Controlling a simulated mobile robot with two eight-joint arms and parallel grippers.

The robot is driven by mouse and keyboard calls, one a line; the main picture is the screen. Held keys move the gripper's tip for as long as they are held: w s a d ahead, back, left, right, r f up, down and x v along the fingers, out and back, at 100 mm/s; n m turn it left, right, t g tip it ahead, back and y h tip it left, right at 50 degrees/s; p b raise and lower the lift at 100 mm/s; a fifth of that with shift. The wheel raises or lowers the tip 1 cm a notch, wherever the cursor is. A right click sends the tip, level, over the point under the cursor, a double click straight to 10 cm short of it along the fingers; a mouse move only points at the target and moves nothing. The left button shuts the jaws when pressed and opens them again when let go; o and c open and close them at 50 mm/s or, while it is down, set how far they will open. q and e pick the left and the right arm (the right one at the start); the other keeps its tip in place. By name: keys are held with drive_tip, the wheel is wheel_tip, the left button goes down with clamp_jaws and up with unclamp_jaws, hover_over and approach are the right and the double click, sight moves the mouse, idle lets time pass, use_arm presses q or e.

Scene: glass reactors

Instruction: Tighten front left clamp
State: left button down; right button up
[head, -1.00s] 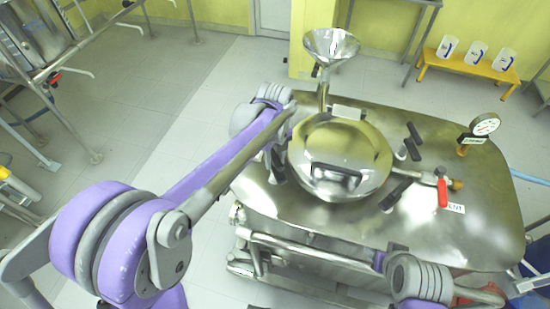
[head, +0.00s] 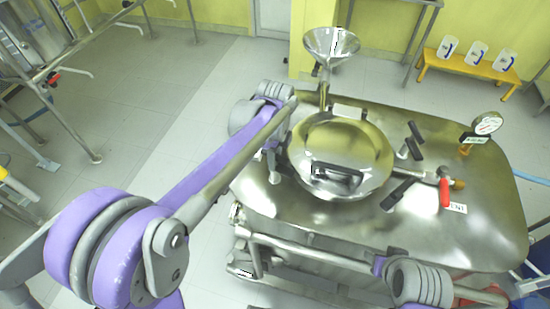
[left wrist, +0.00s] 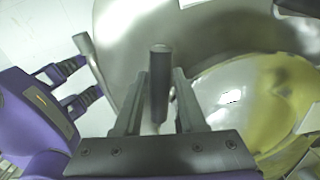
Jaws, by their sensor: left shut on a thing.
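The reactor's round polished lid (head: 345,140) sits on a steel vessel top. The front left clamp (head: 274,178) is at the lid's left edge, mostly hidden by my left arm. In the left wrist view its dark bar-like handle (left wrist: 159,85) stands between the two fingers of my left gripper (left wrist: 152,88). Part of my right arm (head: 420,283) shows at the lower right of the head view.
Other clamps with black handles stand right of the lid: one at the back (head: 411,145), one in front (head: 402,190). A red-handled valve (head: 444,190), a pressure gauge (head: 486,124) and a steel funnel (head: 331,45) rise from the vessel.

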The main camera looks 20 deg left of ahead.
use_arm(q)
drive_tip(key=n, duration=0.5)
drive_tip(key=shift+n, duration=0.3)
drive_tip(key=n, duration=0.4)
drive_tip(key=shift+n+b, duration=0.3)
drive_tip(key=shift+b, duration=0.05)
drive_tip(key=c, duration=0.8)
unclamp_jaws()
drive_tip(key=shift+o, duration=0.2)
drive_tip(key=shift+r, duration=0.15)
wheel_tip(320, 180, up, 11)
drive_tip(key=shift+f+p, duration=0.2)
drive_tip(key=shift+p, duration=0.1)
